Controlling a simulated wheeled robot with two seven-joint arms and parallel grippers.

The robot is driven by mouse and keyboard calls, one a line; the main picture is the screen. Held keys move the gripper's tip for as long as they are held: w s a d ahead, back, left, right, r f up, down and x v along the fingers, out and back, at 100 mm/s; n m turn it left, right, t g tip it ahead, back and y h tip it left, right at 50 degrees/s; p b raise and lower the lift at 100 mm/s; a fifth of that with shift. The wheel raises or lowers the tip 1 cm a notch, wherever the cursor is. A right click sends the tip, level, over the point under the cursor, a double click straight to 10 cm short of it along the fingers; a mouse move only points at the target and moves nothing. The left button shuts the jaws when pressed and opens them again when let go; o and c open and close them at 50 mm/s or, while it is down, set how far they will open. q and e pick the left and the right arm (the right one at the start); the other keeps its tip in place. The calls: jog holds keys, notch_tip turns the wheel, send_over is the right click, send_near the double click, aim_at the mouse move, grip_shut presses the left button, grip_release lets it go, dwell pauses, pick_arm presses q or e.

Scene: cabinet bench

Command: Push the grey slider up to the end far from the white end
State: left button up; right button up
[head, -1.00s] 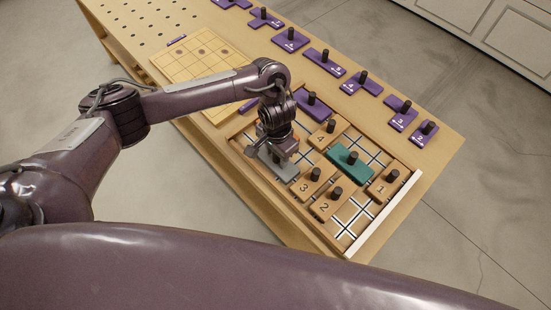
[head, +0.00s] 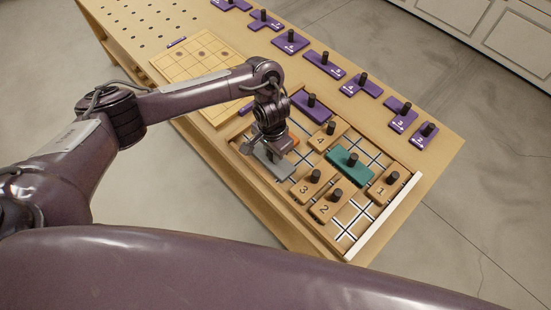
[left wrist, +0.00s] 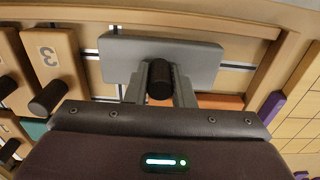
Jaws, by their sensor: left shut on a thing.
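The grey slider (head: 272,168) is a flat block lying in the wooden tray, along the side nearest my base. My left gripper (head: 266,150) is over it with the fingers down. In the left wrist view the grey slider (left wrist: 120,58) has a dark knob (left wrist: 160,80), and the left gripper (left wrist: 159,85) is shut on that knob, one finger each side. A strip of bare tray floor shows between the slider's right end and the tray wall (left wrist: 278,65) there. The white end (head: 385,215) is at the tray's other end, at the right in the head view. My right gripper is not seen.
Wooden block 3 (head: 307,187) is on the white-end side of the slider, with a gap. An orange piece (head: 293,141) is beside the slider. Blocks 2 (head: 323,208), 4 (head: 322,143), 1 (head: 380,190), a teal block (head: 345,163) and a purple block (head: 305,105) share the tray.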

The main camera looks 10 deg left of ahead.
aim_at(259, 145)
pick_arm(q)
jog(key=shift+w+a, duration=0.55)
jog(key=shift+a, duration=0.3)
jog(key=shift+w+a, duration=0.55)
jog(key=shift+a, duration=0.25)
jog(key=shift+w+a, duration=0.55)
jog(key=shift+a, duration=0.3)
jog(key=o, duration=0.8)
jog(key=shift+c, duration=0.2)
notch_tip(259, 145, up, 8)
jog(key=p, duration=0.8)
jog(key=shift+f, duration=0.2)
